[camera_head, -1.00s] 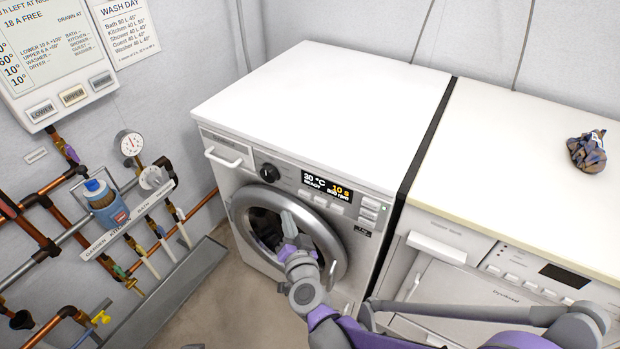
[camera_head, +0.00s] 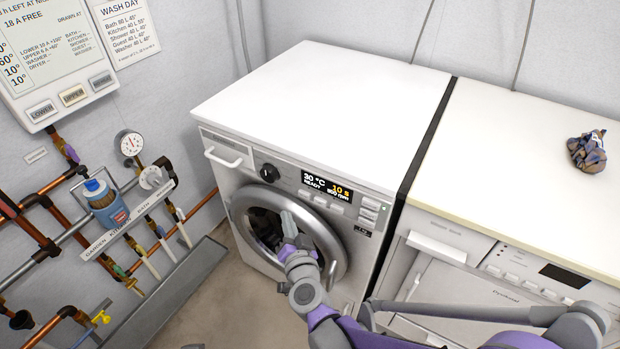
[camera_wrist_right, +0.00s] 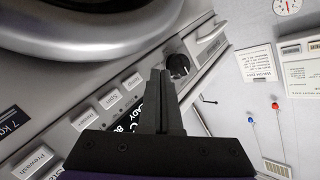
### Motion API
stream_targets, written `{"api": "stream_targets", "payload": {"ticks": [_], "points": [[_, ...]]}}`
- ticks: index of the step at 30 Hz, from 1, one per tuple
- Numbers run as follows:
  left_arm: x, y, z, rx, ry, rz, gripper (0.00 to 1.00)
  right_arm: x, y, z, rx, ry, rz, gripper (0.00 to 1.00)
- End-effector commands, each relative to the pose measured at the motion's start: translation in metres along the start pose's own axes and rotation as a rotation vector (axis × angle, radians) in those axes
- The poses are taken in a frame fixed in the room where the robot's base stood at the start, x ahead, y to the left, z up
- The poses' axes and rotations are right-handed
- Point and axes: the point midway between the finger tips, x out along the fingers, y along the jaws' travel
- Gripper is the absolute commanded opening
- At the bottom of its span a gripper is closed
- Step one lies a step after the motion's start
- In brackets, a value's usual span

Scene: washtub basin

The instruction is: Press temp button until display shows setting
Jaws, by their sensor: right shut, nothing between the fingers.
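The washing machine (camera_head: 310,85) stands in the middle of the head view. Its dark display (camera_head: 327,187) reads 30 °C, READY and 10 s, with a smaller rpm line. A row of small buttons (camera_head: 320,201) sits below the display. In the right wrist view, Spin (camera_wrist_right: 110,99) and Prewash (camera_wrist_right: 35,160) buttons are legible. My right gripper (camera_head: 287,222) is shut and empty, in front of the round door, below the buttons in the picture. My left gripper is not in view.
A black knob (camera_head: 269,173) lies left of the display. A second white appliance (camera_head: 530,180) stands to the right, with a dark crumpled bundle (camera_head: 587,151) on top. Copper pipes, a gauge (camera_head: 129,143) and a blue bottle (camera_head: 105,204) line the left wall.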

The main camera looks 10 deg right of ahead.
Motion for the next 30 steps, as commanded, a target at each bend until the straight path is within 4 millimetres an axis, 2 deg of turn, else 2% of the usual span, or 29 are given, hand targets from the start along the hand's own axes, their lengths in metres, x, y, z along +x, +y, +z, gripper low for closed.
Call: {"api": "stream_targets", "payload": {"ticks": [5, 8, 15, 21, 25, 30], "points": [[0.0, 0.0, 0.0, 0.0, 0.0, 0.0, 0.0, 0.001, 0.001, 0.001, -0.019, 0.006, 0.0, 0.0], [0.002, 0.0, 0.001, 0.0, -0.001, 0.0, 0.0, 0.002, 0.004, 0.005, -0.13, 0.041, 0.0, 0.0], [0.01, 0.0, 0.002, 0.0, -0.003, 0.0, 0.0, -0.003, 0.004, 0.02, -0.684, 0.252, -0.004, 0.0], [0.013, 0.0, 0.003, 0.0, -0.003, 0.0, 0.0, -0.018, -0.008, 0.028, -1.021, 0.42, -0.002, 0.0], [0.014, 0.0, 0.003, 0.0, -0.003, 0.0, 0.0, -0.023, -0.012, 0.03, -1.103, 0.467, 0.0, 0.0], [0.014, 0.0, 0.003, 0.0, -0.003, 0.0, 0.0, -0.024, -0.013, 0.03, -1.112, 0.472, 0.001, 0.0]]}}
